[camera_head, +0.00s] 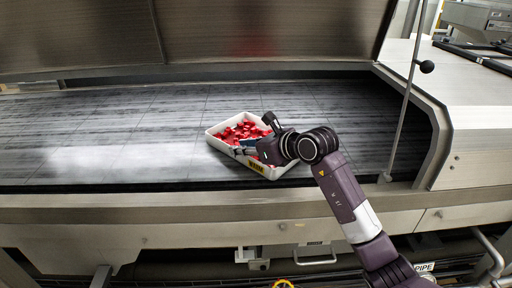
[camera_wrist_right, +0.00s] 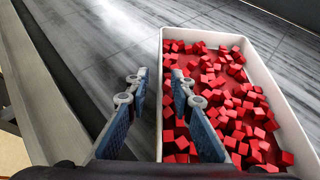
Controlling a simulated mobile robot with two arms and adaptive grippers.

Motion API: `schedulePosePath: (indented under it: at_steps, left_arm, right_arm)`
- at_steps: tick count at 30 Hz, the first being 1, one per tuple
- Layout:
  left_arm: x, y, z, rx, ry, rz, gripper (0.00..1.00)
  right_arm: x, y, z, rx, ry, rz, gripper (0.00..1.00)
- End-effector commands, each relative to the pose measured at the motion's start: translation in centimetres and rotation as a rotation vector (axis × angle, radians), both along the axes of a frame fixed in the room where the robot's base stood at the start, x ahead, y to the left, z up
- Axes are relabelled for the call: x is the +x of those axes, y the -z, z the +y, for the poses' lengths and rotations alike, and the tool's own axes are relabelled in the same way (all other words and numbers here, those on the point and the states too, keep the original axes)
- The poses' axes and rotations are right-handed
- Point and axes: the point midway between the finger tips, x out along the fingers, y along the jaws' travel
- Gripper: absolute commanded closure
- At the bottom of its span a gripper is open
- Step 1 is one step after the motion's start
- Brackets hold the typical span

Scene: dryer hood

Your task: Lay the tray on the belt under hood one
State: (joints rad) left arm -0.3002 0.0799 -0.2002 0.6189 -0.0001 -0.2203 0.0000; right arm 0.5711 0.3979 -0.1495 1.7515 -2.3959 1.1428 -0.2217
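The white tray (camera_head: 216,141) holds many small red cubes (camera_head: 243,130). It lies on the dark belt (camera_head: 120,130) under the raised hood, turned at an angle, its near corner close to the belt's front edge. My right gripper (camera_head: 246,148) is at the tray's near side. In the right wrist view the tray (camera_wrist_right: 285,110) shows with the right gripper (camera_wrist_right: 159,82) over its left wall, one blue finger outside and one inside above the cubes. The fingers stand apart, with a visible gap beside the wall. My left gripper is not in view.
The steel hood panel (camera_head: 250,35) hangs above the back of the belt. A steel front rail (camera_head: 150,208) runs along the near edge. A thin rod with a black knob (camera_head: 427,66) stands at the right, by the side housing (camera_head: 475,120). The belt left of the tray is clear.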

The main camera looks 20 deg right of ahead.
Motion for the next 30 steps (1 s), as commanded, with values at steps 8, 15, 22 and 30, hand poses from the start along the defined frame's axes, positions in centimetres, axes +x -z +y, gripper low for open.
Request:
schedulePosePath:
  at_steps: [8,15,22,30]
  left_arm:
    - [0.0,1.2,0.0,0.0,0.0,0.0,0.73]
    - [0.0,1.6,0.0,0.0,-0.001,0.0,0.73]
    - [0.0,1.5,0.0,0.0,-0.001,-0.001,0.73]
    - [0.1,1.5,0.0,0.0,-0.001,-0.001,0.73]
  right_arm:
    - [-4.8,-2.5,-2.6,-0.004,0.001,-0.002,0.78]
    - [-7.0,-3.8,-3.6,0.0,0.001,0.0,0.78]
    - [-7.3,-4.1,-3.7,0.0,0.0,0.0,0.78]
    - [-7.2,-4.0,-3.7,0.001,0.0,0.0,0.78]
